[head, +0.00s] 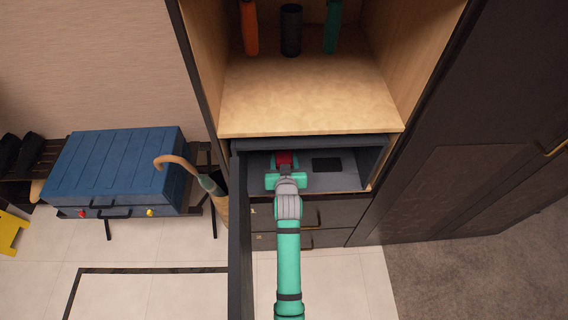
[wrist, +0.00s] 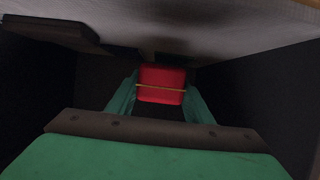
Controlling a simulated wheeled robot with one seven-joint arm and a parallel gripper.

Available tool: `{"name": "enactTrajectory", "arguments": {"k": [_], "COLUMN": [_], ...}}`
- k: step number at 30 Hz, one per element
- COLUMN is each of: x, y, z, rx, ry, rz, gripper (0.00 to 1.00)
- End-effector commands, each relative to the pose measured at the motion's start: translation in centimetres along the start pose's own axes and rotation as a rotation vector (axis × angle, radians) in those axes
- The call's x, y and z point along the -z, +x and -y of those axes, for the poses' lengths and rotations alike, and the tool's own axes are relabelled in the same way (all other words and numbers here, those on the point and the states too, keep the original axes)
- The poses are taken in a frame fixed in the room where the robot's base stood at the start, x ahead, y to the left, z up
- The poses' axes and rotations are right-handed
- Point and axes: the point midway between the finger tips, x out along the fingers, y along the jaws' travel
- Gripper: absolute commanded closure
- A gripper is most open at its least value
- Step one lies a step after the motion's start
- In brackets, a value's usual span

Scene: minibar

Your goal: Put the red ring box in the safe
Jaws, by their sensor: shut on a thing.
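The red ring box (head: 284,158) is inside the open safe (head: 375,165), in its left part. In the wrist view the red ring box (wrist: 162,84) sits between the two green fingers, with a thin gold line across it. My gripper (head: 285,170) is shut on the box and reaches in through the safe's front. It also shows in the wrist view (wrist: 160,98). I cannot tell whether the box touches the safe's floor. The safe door (head: 241,240) stands open on the left, beside my arm.
A dark flat rectangle (head: 327,165) lies on the safe's floor to the right of my gripper. Drawers (head: 325,213) are below.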

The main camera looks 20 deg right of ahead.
Motion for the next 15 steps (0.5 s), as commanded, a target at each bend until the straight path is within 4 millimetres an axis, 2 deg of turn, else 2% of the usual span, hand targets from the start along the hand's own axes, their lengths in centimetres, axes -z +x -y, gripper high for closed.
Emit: {"name": "enactTrajectory", "arguments": {"k": [4,10,15], "x": [-0.5,-3.0,-3.2], "y": [0.9,1.8,1.9], "z": [-0.1,-0.1,-0.1], "rx": [0.0,0.0,0.0], "ry": [0.0,0.0,-0.001], "rz": [0.002,0.002,0.0], "gripper": [0.76,0.76,0.76]}}
